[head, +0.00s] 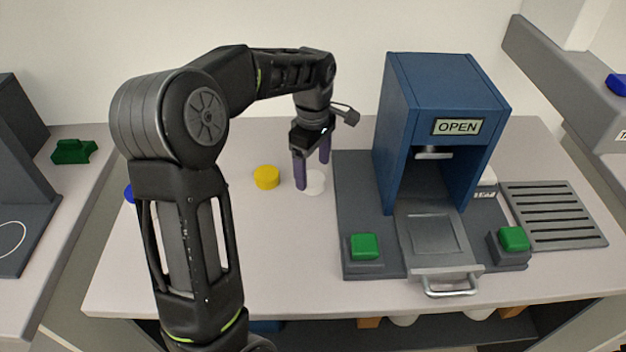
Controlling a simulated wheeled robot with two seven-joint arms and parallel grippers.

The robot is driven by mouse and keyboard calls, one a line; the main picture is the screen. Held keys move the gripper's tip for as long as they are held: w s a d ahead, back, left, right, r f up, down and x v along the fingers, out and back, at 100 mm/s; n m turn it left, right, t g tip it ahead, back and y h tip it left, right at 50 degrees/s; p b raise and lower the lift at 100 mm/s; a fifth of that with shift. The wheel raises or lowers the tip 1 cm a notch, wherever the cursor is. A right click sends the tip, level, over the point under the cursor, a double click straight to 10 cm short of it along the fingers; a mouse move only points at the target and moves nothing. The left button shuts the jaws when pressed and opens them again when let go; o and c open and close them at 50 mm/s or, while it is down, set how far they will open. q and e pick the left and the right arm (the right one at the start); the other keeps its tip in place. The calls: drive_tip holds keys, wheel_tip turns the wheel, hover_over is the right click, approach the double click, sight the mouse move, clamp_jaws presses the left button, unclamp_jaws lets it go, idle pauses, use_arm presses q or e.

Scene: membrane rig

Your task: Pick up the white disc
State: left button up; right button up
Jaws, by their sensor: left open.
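The white disc (316,184) lies on the light table, left of the blue press. My left gripper (312,182) points down over it, with its purple fingers apart. One finger is at the disc's left edge and partly covers it. The other finger is behind the disc. I cannot tell whether the fingers touch the disc. My right gripper is not in view.
A yellow disc (266,177) lies left of the white disc. The blue press (440,95) marked OPEN stands on a grey base with green buttons (364,246) and a drawer handle (446,287). A slotted grey rack (553,215) is at the right. A blue item (129,193) is partly hidden by my arm.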

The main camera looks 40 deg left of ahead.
sight(313, 178)
use_arm(q)
drive_tip(key=shift+f, duration=1.4)
drive_tip(key=c, duration=1.4)
drive_tip(key=shift+r, duration=0.15)
drive_tip(key=shift+c, duration=0.2)
wheel_tip(313, 178, up, 10)
drive_tip(key=shift+b, duration=0.4)
